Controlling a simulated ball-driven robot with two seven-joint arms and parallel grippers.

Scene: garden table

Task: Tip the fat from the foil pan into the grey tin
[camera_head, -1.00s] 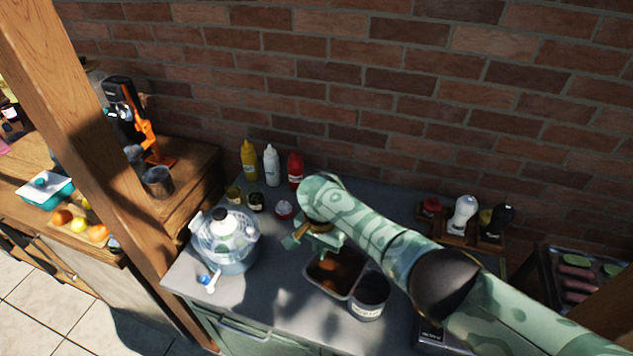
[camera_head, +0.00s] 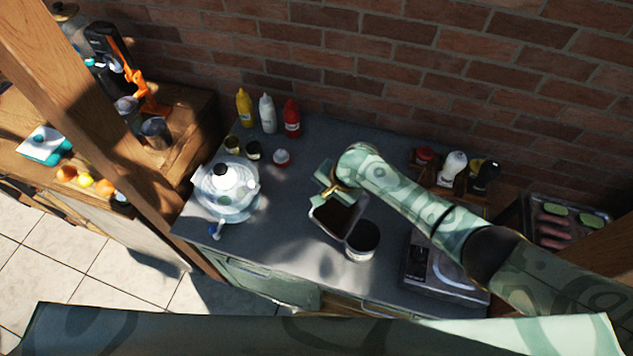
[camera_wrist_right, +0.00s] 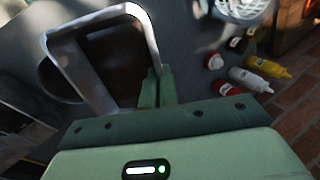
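The foil pan (camera_head: 322,229) is in the middle of the counter in the head view, tilted, with a dark inside. Its right edge is close beside the grey tin's rim; I cannot tell if they touch. The grey tin (camera_head: 363,253) stands upright with a dark opening and a pale label. My right gripper (camera_head: 328,186) is at the pan's far left end, its fingers shut on the rim. The right wrist view shows the pan's bright rim (camera_wrist_right: 72,72) at the finger (camera_wrist_right: 155,92). Fat cannot be made out. My left gripper is out of view.
A glass-like bowl with a lid (camera_head: 225,190) stands left. Sauce bottles (camera_head: 267,113) and small jars (camera_head: 253,150) stand behind. A scale-like device (camera_head: 440,272) is right of the tin. A tray of food (camera_head: 560,225) is far right. The counter left of the pan is clear.

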